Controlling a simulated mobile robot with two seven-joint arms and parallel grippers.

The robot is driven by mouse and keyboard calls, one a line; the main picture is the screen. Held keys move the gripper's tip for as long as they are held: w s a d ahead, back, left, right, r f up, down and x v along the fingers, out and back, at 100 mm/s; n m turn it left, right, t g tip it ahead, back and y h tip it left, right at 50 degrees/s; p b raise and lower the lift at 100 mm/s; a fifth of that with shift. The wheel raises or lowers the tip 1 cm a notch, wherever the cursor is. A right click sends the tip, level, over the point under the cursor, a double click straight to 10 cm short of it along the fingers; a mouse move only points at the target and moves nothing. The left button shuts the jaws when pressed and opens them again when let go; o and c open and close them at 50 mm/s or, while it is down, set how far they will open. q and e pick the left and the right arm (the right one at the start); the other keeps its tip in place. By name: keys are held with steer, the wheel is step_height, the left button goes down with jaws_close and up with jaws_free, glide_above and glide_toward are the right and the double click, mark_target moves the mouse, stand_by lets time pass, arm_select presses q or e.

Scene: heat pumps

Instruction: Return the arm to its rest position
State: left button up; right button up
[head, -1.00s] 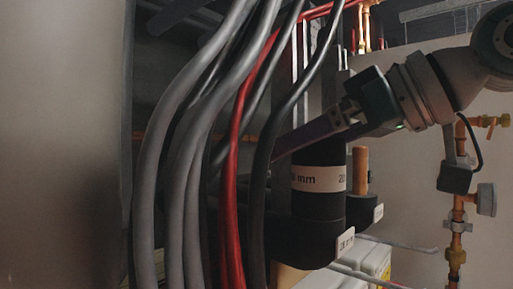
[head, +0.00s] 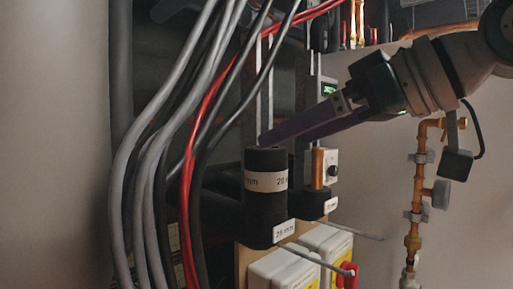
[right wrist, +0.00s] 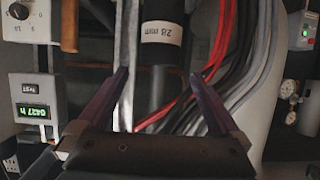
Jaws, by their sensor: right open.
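My right arm comes in from the upper right of the head view. My right gripper (head: 268,138) has long purple fingers that point left and slightly down, with the tips by the top of a black insulated pipe (head: 266,208). In the right wrist view the fingers of my right gripper (right wrist: 158,75) are spread apart with nothing between them. A black pipe with a "28 mm" label (right wrist: 162,32) shows beyond the gap. I cannot tell if the fingertips touch the pipe. My left gripper is not in view.
Grey, black and red cables (head: 165,140) hang left of the pipe. A copper pipe with valves (head: 416,190) runs down the wall at right. White boxes (head: 290,270) and thin rods sit below. A meter with a green display (right wrist: 32,111) is at left in the wrist view.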

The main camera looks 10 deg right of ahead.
steer(key=s+f+m+g+h, duration=0.1)
steer(key=s+f+h, duration=0.1)
steer(key=s+f, duration=0.6)
steer(key=s+f+m+g+h, duration=0.1)
steer(key=s+f+g+h, duration=0.15)
steer(key=f, duration=0.85)
steer(key=s+d+f+m+g+h, duration=0.1)
steer(key=s+d+f, duration=0.3)
steer(key=s, duration=0.5)
steer(key=s+d+f+m+g+h, duration=0.2)
steer(key=s+f, duration=0.3)
steer(key=s, duration=0.4)
steer(key=shift+d+f+m+h, duration=0.25)
steer(key=shift+d+m+h, duration=0.25)
steer(key=shift+d, duration=0.35)
